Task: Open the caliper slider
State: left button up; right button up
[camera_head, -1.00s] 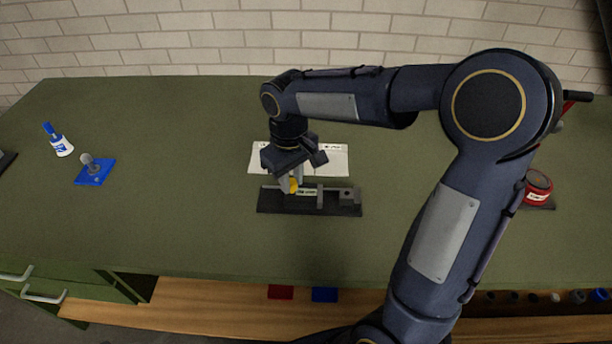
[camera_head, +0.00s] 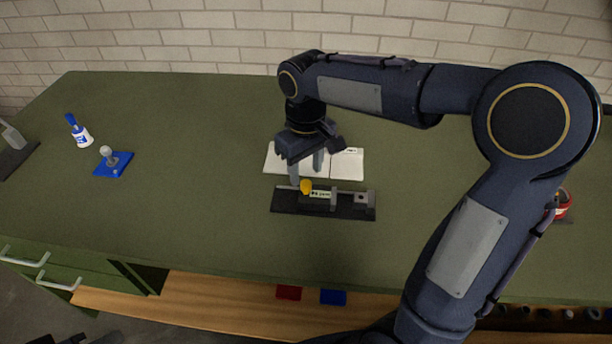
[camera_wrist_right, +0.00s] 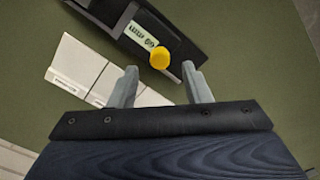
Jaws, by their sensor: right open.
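In the right wrist view the yellow knob (camera_wrist_right: 159,57) lies just beyond and between the fingertips. My right gripper (camera_head: 306,172) is open and empty, pointing down just behind and above the knob. Its two fingers (camera_wrist_right: 161,76) are spread wide in the right wrist view, apart from the knob. My left gripper is not in view.
A white open booklet (camera_head: 350,165) lies behind the caliper. A red round object (camera_head: 563,206) is partly hidden behind my right arm. The bench between is clear.

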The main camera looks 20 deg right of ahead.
aim_at(309, 185)
notch_tip(309, 185, up, 4)
jog(key=shift+r, duration=0.1)
dwell(0.5)
jog(key=shift+s+d, duration=0.15)
jog(key=shift+s, duration=0.25)
jog(key=s+f+m+t+y, duration=0.2)
jog(key=s, duration=0.7)
jog(key=s+f+m+t+y, duration=0.1)
jog(key=s+f+m+t, duration=0.1)
jog(key=s, duration=0.7)
jog(key=shift+a+f+m+t+y, duration=0.3)
jog(key=shift+a+f+t+y, duration=0.15)
jog(key=shift+t, duration=0.35)
